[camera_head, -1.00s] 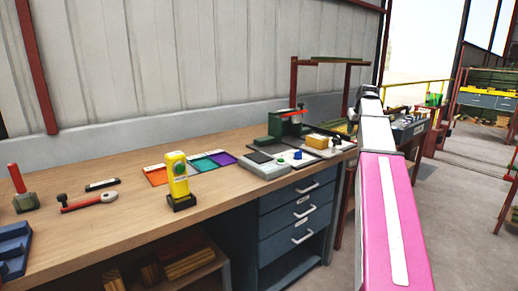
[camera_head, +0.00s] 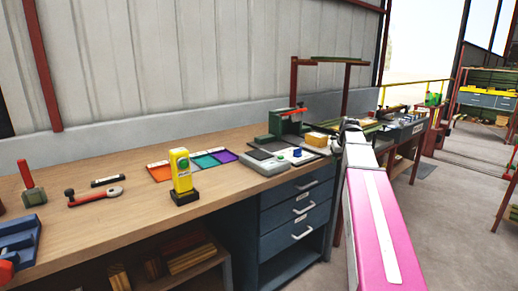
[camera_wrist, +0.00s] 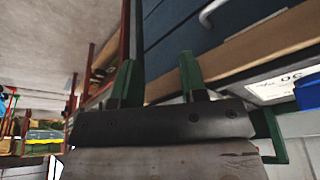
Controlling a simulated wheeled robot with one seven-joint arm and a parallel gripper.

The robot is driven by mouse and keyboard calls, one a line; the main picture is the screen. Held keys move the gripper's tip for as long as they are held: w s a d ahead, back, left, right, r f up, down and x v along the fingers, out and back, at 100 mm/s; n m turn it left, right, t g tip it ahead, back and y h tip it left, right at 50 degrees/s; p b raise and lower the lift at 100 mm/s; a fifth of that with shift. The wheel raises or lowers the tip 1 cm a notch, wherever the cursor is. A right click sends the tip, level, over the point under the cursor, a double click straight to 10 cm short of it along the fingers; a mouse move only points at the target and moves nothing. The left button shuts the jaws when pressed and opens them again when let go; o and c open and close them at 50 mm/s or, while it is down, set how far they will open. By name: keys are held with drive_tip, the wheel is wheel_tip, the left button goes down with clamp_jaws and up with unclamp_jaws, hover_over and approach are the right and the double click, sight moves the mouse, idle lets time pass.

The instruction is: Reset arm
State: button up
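My arm, with a pink link, reaches forward at the right of the head view. Its far end shows small near the right end of the workbench (camera_head: 130,215); the fingers cannot be made out there. In the wrist view my gripper (camera_wrist: 157,72) shows two green and dark fingers set well apart, with nothing between them. Dark blue drawers (camera_wrist: 195,35) and a wooden edge lie beyond the fingers.
The bench holds a yellow device (camera_head: 181,170), coloured cards (camera_head: 208,161), a grey control box (camera_head: 265,164), a green press (camera_head: 286,123) and a red-handled tool (camera_head: 27,182). Blue drawers (camera_head: 298,210) stand below. Floor (camera_head: 455,190) is open at right.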

drive_tip(key=s+a+f+g, duration=0.1)
drive_tip(key=s+a+f, duration=0.4)
drive_tip(key=s+f, duration=0.3)
drive_tip(key=s+a+f+g, duration=0.1)
drive_tip(key=s+a+f, duration=0.5)
drive_tip(key=f, duration=0.6)
drive_tip(key=s+a+f+g, duration=0.1)
drive_tip(key=s+a+f, duration=0.5)
drive_tip(key=s+f, duration=0.4)
drive_tip(key=shift+s, duration=0.25)
